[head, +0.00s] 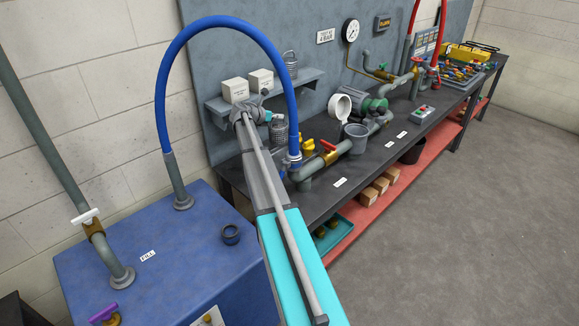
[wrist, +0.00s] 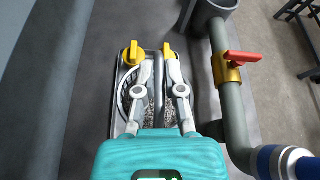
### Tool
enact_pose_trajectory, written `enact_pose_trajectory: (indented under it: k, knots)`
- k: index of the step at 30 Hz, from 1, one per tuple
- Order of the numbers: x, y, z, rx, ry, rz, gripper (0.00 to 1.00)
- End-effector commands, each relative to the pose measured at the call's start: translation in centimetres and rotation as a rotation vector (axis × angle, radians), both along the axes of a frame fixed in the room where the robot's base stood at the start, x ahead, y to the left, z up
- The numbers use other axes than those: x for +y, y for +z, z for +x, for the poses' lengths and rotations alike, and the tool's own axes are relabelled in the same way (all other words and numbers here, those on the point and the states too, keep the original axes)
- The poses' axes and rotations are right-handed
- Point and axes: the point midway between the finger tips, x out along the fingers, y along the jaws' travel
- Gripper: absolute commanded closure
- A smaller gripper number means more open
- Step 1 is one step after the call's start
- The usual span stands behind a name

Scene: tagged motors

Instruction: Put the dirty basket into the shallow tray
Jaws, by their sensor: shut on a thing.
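In the wrist view my gripper (wrist: 156,72) is shut on the basket's upright handle, and the basket's mesh (wrist: 146,112) shows between and beside the fingers. My arm hides this part of the bench in the head view.
Another mesh basket (head: 290,62) stands on the wall shelf (head: 304,79) near two white boxes. A pipe with a red-handled valve (wrist: 240,57) runs close to the right of my gripper. A blue hose (head: 225,24) arches nearby. A grey cup-shaped funnel (head: 356,139) stands farther along the bench.

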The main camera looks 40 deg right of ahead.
Motion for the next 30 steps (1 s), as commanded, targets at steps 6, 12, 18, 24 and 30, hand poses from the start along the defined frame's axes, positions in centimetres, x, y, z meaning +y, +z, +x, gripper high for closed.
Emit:
enact_pose_trajectory:
  k: [6, 12, 18, 24, 30]
  knots:
    - [0.2, -2.4, 0.1, 0.001, 0.003, -0.002, 1.00]
    - [0.2, -2.7, 0.2, 0.001, 0.004, -0.001, 1.00]
    - [0.3, -2.6, 0.2, 0.001, 0.004, -0.001, 1.00]
    - [0.3, -2.8, 0.2, 0.001, 0.004, -0.001, 1.00]
    - [0.3, -4.0, 0.2, 0.000, 0.005, -0.001, 1.00]
